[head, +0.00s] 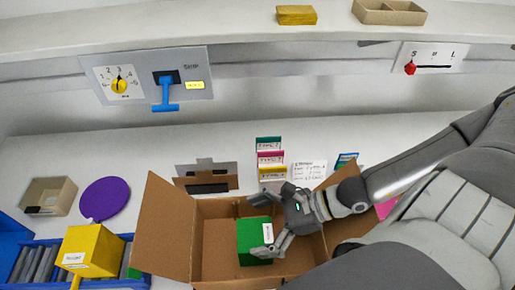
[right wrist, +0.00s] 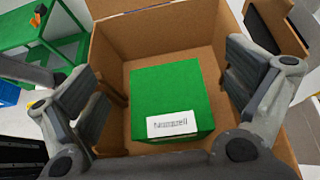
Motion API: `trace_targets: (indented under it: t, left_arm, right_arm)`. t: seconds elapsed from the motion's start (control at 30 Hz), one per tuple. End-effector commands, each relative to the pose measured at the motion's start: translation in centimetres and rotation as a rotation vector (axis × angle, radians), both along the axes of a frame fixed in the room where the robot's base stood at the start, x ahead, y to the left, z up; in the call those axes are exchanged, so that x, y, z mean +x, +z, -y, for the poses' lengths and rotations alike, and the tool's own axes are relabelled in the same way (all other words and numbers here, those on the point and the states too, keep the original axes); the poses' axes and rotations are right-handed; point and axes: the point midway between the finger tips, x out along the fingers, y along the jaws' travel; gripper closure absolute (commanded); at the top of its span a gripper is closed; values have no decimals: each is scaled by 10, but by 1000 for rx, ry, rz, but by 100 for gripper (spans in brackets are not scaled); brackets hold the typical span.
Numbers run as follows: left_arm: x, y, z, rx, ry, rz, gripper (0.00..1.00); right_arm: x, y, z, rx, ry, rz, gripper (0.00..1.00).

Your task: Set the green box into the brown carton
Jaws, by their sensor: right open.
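The green box (head: 254,240) sits inside the open brown carton (head: 207,252) in the head view. In the right wrist view the green box (right wrist: 168,92) has a white label on its near side and shows against the carton's brown floor and walls (right wrist: 150,38). My right gripper (head: 262,225) is over the carton with its fingers spread. In the right wrist view its fingers (right wrist: 165,100) stand apart on both sides of the green box, with gaps between them and the box. My left gripper is not in view.
A yellow box (head: 92,250) and a blue crate (head: 22,262) stand left of the carton. Small coloured cards (head: 270,158) stand behind the carton. A panel with a blue lever (head: 165,92) is on the wall.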

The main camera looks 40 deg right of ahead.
Motion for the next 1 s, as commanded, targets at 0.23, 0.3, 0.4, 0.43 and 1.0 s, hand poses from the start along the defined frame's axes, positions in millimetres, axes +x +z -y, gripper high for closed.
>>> trace_targets:
  t: [0.23,0.3,0.4,0.43,1.0]
  left_arm:
    - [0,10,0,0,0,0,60]
    - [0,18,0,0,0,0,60]
    - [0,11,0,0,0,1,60]
    - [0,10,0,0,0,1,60]
    - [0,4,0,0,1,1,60]
  right_arm:
    - [0,9,0,0,0,0,2]
    - [0,15,0,0,0,-1,2]
    - [-4,13,8,-7,1,-2,2]
    - [-6,14,11,-7,1,-1,2]
    - [-33,46,54,-1,0,0,2]
